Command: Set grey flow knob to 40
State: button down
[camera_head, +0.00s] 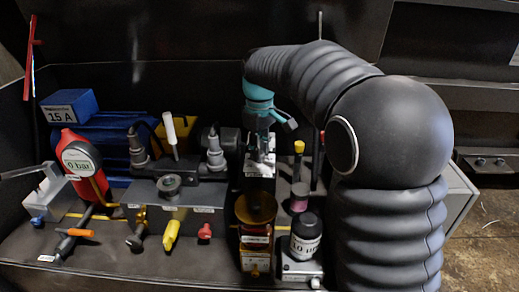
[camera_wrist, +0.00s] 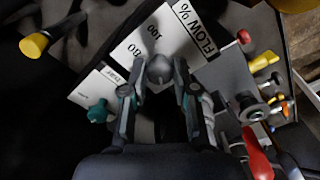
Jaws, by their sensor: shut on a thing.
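The grey flow knob (camera_wrist: 159,68) sits in front of a white scale plate (camera_wrist: 150,38) marked "FLOW %" in the wrist view. Figures that look like 100 and 80 show on the plate; the rest of the scale is covered. My gripper (camera_wrist: 159,82) has its two fingers on either side of the knob and is shut on it. The knob's pointer cannot be made out, so its setting cannot be read. In the head view my gripper (camera_head: 260,150) reaches down at the middle of the bench, and the knob is hidden there.
A red gauge (camera_head: 80,160) reading 0 bar and a blue 15 A box (camera_head: 70,107) stand at the left. An amber round-topped unit (camera_head: 256,208) and a labelled black cylinder (camera_head: 306,236) stand in front of my gripper. A teal knob (camera_wrist: 98,112) lies close beside my fingers.

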jog(key=c, duration=0.9)
grip_release()
jog(key=shift+r, duration=0.1)
notch_tip(320, 180, up, 12)
jog(key=shift+f, duration=0.15)
